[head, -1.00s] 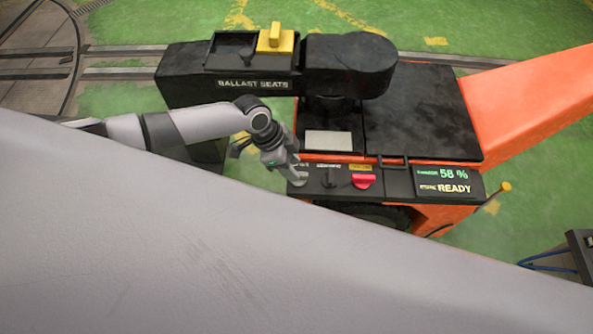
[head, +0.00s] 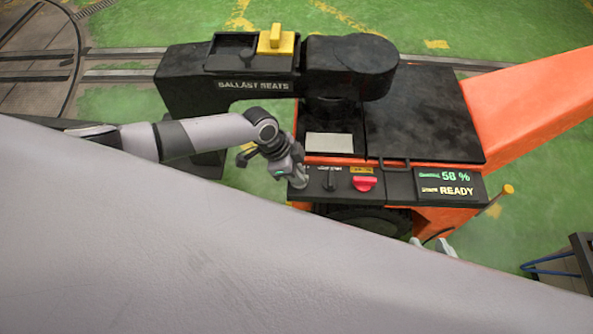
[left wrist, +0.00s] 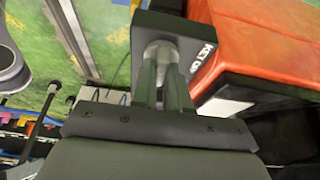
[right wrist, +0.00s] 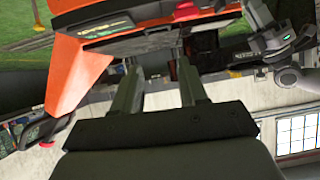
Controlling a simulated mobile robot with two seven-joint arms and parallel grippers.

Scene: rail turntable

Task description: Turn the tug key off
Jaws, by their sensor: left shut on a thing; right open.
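The tug's black control panel (head: 395,190) has a key switch at its left end. My left gripper (head: 298,178) is at that end and covers the key in the head view. In the left wrist view, its fingers are shut on the grey, round-topped key (left wrist: 160,50). A label reading "KEY O", partly cut off, shows beside the key (left wrist: 208,55). The key's exact angle is hard to tell. My right gripper (right wrist: 160,88) is open and empty, pointing toward the tug; pale tips show below the panel in the head view (head: 433,245).
A black knob (head: 330,179) and a red knob (head: 365,184) sit right of the key. A display (head: 446,185) reads 58 % and READY. My own pale body fills the lower picture.

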